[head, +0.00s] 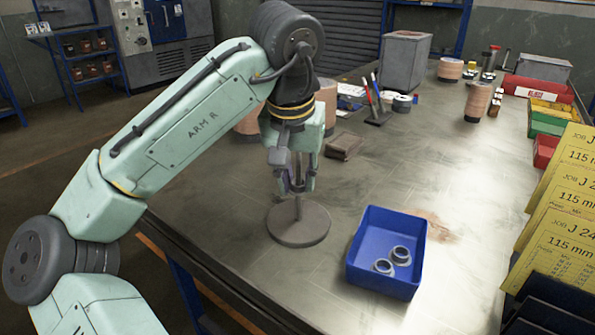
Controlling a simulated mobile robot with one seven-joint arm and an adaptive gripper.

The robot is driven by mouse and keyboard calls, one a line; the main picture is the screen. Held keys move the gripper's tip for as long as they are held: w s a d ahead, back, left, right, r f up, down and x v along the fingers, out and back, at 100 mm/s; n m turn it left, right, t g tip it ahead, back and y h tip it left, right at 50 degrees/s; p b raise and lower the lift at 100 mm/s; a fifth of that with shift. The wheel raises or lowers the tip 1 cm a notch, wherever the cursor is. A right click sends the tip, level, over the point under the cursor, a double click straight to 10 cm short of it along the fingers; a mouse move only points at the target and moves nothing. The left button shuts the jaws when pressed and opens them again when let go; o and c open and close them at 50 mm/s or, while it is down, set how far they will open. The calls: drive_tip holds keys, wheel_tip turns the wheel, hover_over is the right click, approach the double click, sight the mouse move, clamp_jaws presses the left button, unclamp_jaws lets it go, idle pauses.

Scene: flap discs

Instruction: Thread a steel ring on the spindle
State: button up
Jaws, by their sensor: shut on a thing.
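My gripper (297,184) points down over the spindle (298,208), a thin upright rod on a round grey base (299,232). The fingers are shut on what looks like a steel ring, mostly hidden between the fingertips. The spindle's top is hidden by the fingers, so I cannot tell whether the ring is around the rod or above it. A blue bin (361,241) stands to the right of the base. Inside it lie two steel rings, one nearer (383,267) and one farther (401,255).
A brown block (345,146) lies behind the gripper. Stacks of flap discs (478,102), a grey box (407,60) and colored bins (548,118) stand farther back. Yellow job cards (560,190) stand at the right. The middle of the bench is clear.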

drive_tip(key=shift+f+b, duration=1)
drive_tip(key=shift+f, duration=0.95)
drive_tip(key=o, duration=0.8)
drive_tip(key=shift+r, duration=0.15)
drive_tip(key=v, duration=1.2)
wheel_tip(320, 180, up, 3)
drive_tip(key=p, duration=0.3)
